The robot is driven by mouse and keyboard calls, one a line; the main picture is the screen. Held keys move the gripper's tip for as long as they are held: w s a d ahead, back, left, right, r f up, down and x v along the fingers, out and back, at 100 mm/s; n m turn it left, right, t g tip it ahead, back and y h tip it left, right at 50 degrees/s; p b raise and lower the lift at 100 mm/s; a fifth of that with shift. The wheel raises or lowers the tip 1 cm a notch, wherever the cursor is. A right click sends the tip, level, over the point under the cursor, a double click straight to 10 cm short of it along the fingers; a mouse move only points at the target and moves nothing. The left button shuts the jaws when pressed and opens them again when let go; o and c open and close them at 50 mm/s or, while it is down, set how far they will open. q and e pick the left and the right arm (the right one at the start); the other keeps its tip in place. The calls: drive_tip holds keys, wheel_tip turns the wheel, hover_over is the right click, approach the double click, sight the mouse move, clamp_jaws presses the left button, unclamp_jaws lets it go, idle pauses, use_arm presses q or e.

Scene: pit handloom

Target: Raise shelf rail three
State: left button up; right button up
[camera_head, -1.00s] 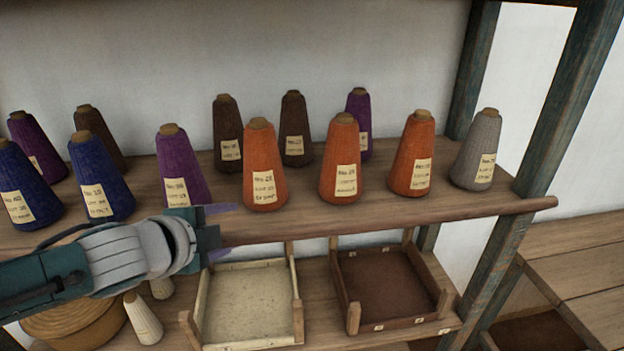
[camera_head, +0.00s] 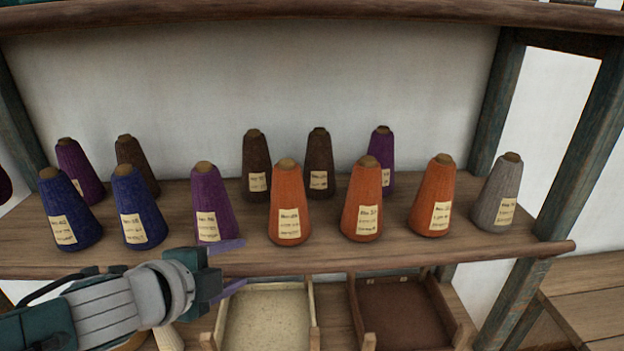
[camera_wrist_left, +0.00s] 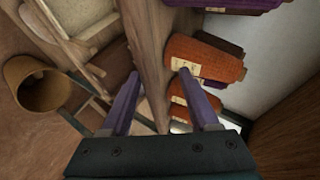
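A round wooden rail (camera_head: 430,258) runs along the front edge of the shelf that holds the yarn cones. Another wooden rail (camera_head: 330,14) crosses the top of the head view. No numbers show on the rails. My left gripper (camera_head: 236,266) is in front of the lower of these rails, left of the middle, with its two purple fingers apart. In the left wrist view the gripper (camera_wrist_left: 158,76) is open, and the rail (camera_wrist_left: 146,35) shows between the fingers. I cannot tell whether they touch it. My right gripper is not in view.
Orange cones (camera_head: 289,205), blue cones (camera_head: 138,210), a grey cone (camera_head: 497,195) and several others stand on the shelf (camera_head: 335,235), close behind the rail. Below are a pale tray (camera_head: 268,320) and a brown tray (camera_head: 400,315). A post (camera_head: 575,165) stands at right.

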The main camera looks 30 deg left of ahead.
use_arm(q)
drive_tip(key=shift+r+p+v, duration=0.25)
drive_tip(key=shift+p+v, duration=1.5)
drive_tip(key=shift+v, duration=0.9)
drive_tip(key=shift+w+a, duration=0.1)
drive_tip(key=shift+w, duration=0.05)
drive_tip(key=b+v, duration=0.1)
drive_tip(key=v, duration=0.9)
